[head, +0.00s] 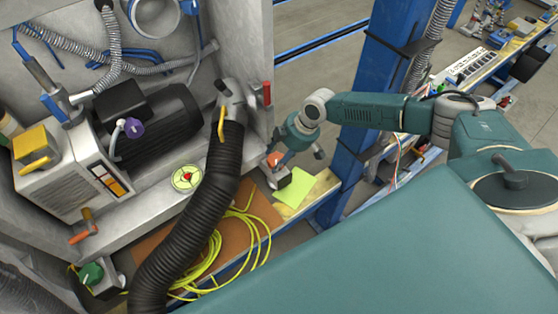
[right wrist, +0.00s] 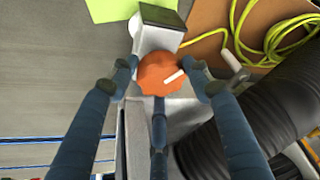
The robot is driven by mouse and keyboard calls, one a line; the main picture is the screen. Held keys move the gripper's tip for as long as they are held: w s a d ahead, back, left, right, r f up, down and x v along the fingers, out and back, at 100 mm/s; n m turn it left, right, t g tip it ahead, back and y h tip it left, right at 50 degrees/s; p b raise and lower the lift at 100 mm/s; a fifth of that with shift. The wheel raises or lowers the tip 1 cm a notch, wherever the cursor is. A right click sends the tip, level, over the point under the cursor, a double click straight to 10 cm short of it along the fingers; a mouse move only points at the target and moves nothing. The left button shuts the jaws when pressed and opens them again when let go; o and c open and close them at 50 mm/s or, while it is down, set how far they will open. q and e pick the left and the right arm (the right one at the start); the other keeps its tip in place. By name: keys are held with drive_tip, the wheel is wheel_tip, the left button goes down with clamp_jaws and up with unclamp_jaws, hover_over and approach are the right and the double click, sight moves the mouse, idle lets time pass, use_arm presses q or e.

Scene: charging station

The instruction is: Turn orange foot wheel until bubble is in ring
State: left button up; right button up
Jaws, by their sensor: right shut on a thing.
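The orange foot wheel (head: 274,159) sits on a small grey foot at the right front corner of the machine base. My left gripper is not in view.
A thick black hose (head: 195,210) runs beside the wheel. A yellow cable (head: 207,262) lies coiled on a brown board. A yellow-green sheet (head: 294,188) lies beside the foot. A green knob (head: 90,273) stands at the lower left, and a blue post (head: 366,100) rises behind my right arm.

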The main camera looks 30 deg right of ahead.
drive_tip(key=shift+a+n+b, duration=0.2)
drive_tip(key=shift+n+b, duration=0.1)
drive_tip(key=shift+n, duration=0.3)
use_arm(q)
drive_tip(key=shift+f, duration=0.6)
use_arm(e)
drive_tip(key=o, duration=1.1)
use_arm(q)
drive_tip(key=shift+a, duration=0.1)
use_arm(e)
drive_tip(key=shift+d+r, duration=0.1)
drive_tip(key=shift+r, duration=0.05)
drive_tip(key=v, duration=1.1)
drive_tip(key=shift+d+r, duration=0.2)
drive_tip(key=shift+r, duration=0.2)
drive_tip(key=shift+f, duration=0.1)
